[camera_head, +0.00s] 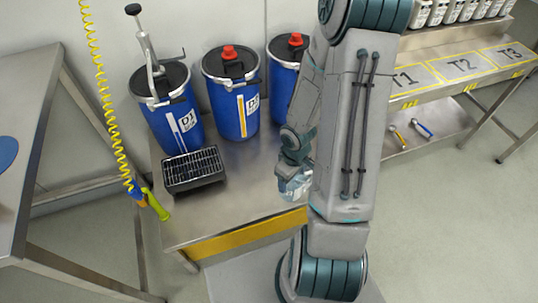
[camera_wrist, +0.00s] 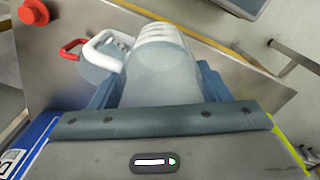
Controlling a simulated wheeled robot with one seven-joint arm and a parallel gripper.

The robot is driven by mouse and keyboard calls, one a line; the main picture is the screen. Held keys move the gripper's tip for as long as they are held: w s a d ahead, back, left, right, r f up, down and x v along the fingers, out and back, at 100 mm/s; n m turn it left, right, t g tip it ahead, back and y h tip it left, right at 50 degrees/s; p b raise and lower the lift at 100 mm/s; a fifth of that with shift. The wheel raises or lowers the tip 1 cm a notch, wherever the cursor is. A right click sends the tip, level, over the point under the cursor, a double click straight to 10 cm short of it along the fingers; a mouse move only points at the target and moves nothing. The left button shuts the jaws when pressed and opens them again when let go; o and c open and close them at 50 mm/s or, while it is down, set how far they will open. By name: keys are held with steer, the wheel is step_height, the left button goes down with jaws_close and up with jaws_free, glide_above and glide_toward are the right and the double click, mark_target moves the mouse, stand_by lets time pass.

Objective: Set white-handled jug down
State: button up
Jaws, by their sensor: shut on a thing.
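The white-handled jug (camera_wrist: 155,62) is a pale translucent vessel with a white loop handle (camera_wrist: 103,45) in the wrist view. My gripper (camera_wrist: 157,92) is shut on it, with blue-grey fingers on both sides. In the head view the jug (camera_head: 296,187) shows as a small pale shape below my gripper (camera_head: 294,160), over the right front part of the steel bench (camera_head: 235,205). My arm hides part of it there. I cannot tell whether its base touches the bench.
A red handle (camera_wrist: 70,49) shows close beside the jug's handle. Blue drums (camera_head: 232,95) stand along the bench's back. A black grated tray (camera_head: 193,169) sits left of the jug. A yellow coiled hose (camera_head: 103,95) hangs at left. A marked shelf (camera_head: 465,67) lies right.

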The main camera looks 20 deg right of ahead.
steer(key=shift+d+r, duration=0.15)
steer(key=shift+d, duration=0.05)
steer(key=w+a+r+m, duration=0.25)
steer(key=w+r, duration=0.35)
steer(key=w, duration=0.4)
steer(key=w+a+r+m+p, duration=0.3)
steer(key=a+r+p, duration=0.3)
steer(key=r+p, duration=0.4)
steer(key=shift+w+p, duration=0.45)
steer(key=shift+p, duration=0.6)
steer(key=shift+a, duration=0.1)
